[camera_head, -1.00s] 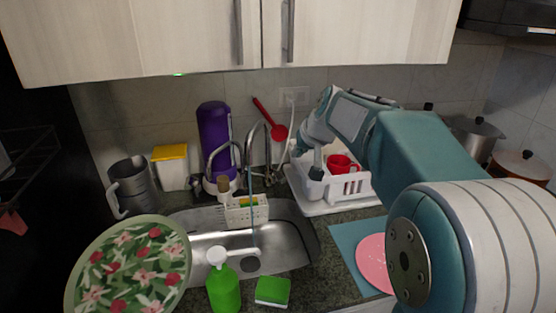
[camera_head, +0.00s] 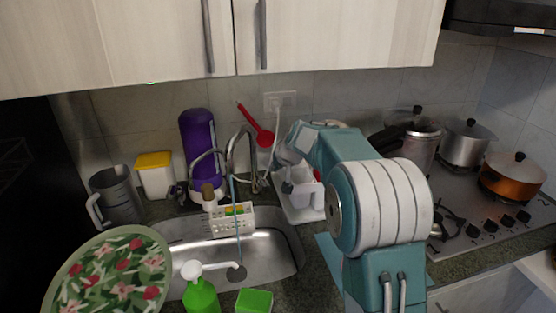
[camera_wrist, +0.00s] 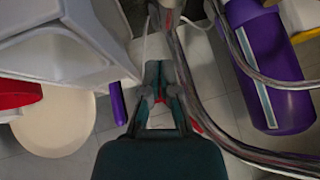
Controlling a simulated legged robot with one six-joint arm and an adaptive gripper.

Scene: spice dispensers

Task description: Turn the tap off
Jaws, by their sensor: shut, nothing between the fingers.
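The metal tap (camera_head: 257,160) stands behind the sink, with a curved neck and a thin bluish stream (camera_head: 236,210) running down into the basin. In the wrist view the tap's pipes (camera_wrist: 188,75) pass close along the right side of my gripper (camera_wrist: 165,68). The fingers are shut and empty, pointing towards the wall behind the tap. I cannot tell whether they touch the pipe. In the head view my wrist is just right of the tap, and the fingertips are hard to make out. The tap's handle is not clear in either view.
A white dish rack (camera_head: 303,208) stands right of the tap, under my arm. A purple bottle (camera_head: 200,150) stands left of the tap. A sponge holder (camera_head: 218,222) is at the sink's back edge. A green soap bottle (camera_head: 201,297) and floral plate (camera_head: 110,275) are in front.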

